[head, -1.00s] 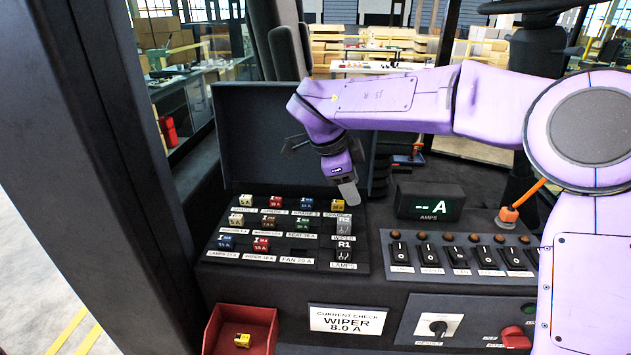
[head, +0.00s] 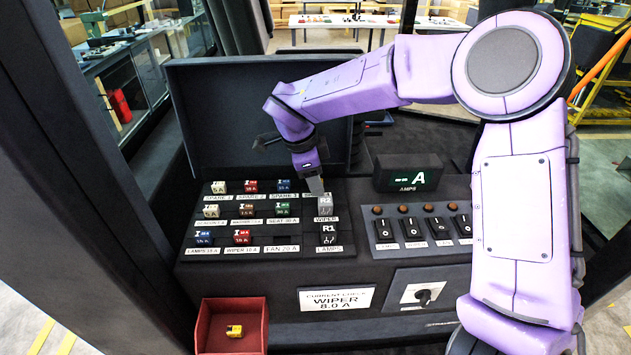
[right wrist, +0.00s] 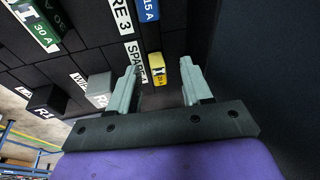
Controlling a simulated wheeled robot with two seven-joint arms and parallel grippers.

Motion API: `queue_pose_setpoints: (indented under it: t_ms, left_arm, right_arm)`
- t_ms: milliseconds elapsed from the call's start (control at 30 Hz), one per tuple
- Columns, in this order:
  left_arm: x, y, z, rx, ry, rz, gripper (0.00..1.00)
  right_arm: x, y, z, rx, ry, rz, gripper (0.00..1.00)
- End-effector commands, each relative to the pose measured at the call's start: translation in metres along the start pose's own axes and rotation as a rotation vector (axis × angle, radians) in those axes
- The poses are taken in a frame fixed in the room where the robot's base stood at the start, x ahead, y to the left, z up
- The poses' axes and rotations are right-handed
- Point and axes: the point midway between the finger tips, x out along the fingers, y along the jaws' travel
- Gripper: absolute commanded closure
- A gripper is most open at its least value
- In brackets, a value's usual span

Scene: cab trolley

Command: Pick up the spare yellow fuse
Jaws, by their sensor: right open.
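The spare yellow fuse (right wrist: 158,70) sits in the panel beside the SPARE 4 label in the right wrist view. In the head view it is hidden behind my right gripper (head: 315,184). That gripper points down at the top right of the fuse panel (head: 270,247). In the right wrist view its two open fingers (right wrist: 160,82) stand on either side of the yellow fuse, with gaps showing on both sides. Another yellow fuse (head: 234,330) lies in the red bin (head: 202,325). My left gripper is not in view.
Grey relay R2 (head: 326,205) and black relay R1 (head: 328,236) stand just below the gripper. A blue fuse (head: 284,186) is to its left. The raised dark lid (head: 240,110) stands behind. The amps display (head: 408,172) and rocker switches (head: 412,228) are to the right.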

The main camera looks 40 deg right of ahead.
Motion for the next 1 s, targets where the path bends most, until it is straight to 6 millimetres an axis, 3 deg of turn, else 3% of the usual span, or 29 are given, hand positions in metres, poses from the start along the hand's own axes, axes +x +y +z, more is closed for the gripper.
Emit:
queue_pose_setpoints:
  t_ms: [167, 300, 333, 733, 900, 1000]
  left_arm:
    - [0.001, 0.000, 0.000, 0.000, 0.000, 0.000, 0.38]
    - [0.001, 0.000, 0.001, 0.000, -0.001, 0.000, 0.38]
    - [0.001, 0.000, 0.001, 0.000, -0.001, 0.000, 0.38]
    - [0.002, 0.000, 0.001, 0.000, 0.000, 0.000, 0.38]
    - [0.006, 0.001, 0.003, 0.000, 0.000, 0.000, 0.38]
    - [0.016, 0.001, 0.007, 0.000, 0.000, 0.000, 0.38]
  right_arm:
    - [0.002, -0.001, 0.002, -0.001, 0.000, 0.001, 0.51]
    - [0.002, -0.001, 0.001, 0.001, 0.000, 0.001, 0.94]
    - [0.002, -0.001, 0.000, 0.001, 0.000, 0.001, 1.00]
    - [-0.003, -0.002, -0.001, 0.001, 0.000, -0.002, 1.00]
    - [-0.026, -0.005, -0.007, 0.003, -0.002, -0.005, 1.00]
    - [-0.048, 0.007, -0.004, 0.001, -0.002, -0.006, 1.00]
